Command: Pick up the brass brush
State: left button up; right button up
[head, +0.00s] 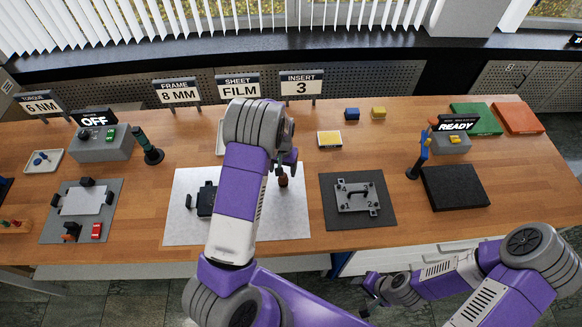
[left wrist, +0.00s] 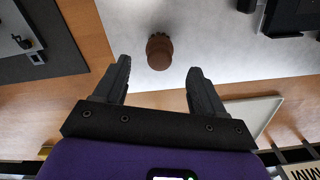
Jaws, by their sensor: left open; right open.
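A small brown upright thing (head: 283,177) stands on the light grey mat; it seems to be the brass brush, but its bristles cannot be made out. It also shows in the left wrist view (left wrist: 159,50), just beyond and between the fingertips. My left gripper (left wrist: 160,68) is open and empty, pointing down over the mat; the fingers do not touch the brown thing. In the head view my left wrist hides most of that gripper. My right gripper (head: 366,288) is open and empty, low in front of the table edge.
The light grey mat (head: 185,228) carries a black fixture (head: 204,199) left of my left arm. A dark mat (head: 330,222) with a metal plate (head: 357,194) lies to the right. Sign stands (head: 240,86) and a pale tray (head: 219,140) are behind. Bare wood lies between the mats.

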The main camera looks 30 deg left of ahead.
aim_at(283, 180)
pick_arm(q)
jog(key=shift+s+f, duration=0.65)
jog(key=shift+f, duration=0.1)
jog(key=f, duration=0.5)
jog(key=shift+w+d+p, duration=0.1)
jog(key=shift+w+p, duration=0.2)
jog(key=shift+p, duration=0.05)
jog(key=shift+f, duration=0.1)
jog(key=shift+c, duration=0.4)
jog(key=c, duration=1.1)
notch_tip(283, 180, up, 10)
jog(key=shift+r, duration=0.1)
